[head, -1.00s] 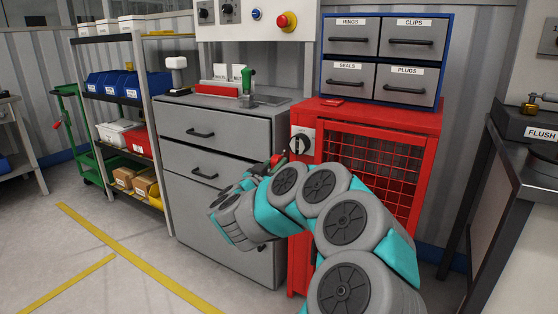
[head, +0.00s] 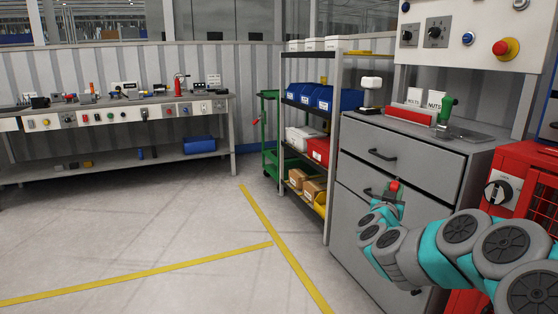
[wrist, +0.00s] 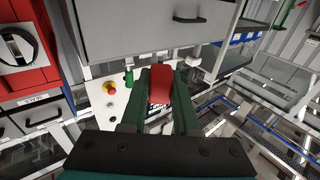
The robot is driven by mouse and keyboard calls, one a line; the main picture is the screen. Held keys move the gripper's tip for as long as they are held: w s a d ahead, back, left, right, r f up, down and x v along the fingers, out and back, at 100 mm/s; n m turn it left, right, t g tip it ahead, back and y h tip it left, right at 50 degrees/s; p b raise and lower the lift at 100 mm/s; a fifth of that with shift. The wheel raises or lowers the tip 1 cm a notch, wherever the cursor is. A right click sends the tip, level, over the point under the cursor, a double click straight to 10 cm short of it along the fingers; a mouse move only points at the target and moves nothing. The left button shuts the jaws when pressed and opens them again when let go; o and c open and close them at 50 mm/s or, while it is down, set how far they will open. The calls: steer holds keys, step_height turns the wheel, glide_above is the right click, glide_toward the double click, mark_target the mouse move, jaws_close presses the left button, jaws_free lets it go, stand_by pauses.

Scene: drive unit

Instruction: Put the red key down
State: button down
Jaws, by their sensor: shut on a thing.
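The red key (wrist: 160,84) is between the fingers of my gripper (wrist: 160,100) in the wrist view. My gripper is shut on it and holds it in the air. In the head view my gripper (head: 388,190) is in front of the grey drawer cabinet (head: 390,225), with a small red bit of the key (head: 394,185) showing at its tip. The rest of the key is hidden by the gripper and arm.
The grey cabinet's top (head: 470,132) carries a red holder with cards and a green-handled tool (head: 446,108). A shelf rack (head: 333,170) with blue bins stands left of it. A long workbench (head: 110,110) is along the back left. The floor (head: 150,230) between is clear.

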steer(key=w+a+f+n+t+y, duration=0.1)
steer(key=w+a+f+n+y, duration=0.1)
steer(key=a+y, duration=0.3)
steer(key=w+a+f+n+t+y, duration=0.1)
steer(key=w+a+f+n+y, duration=0.1)
steer(key=a, duration=1.1)
steer(key=f+n+y, duration=0.1)
steer(key=n+y, duration=0.1)
steer(key=shift+w+a+t+y, duration=0.2)
steer(key=shift+w+t+y, duration=0.1)
steer(key=shift+t+y, duration=0.1)
steer(key=shift+f, duration=0.1)
steer(key=shift+d, duration=0.1)
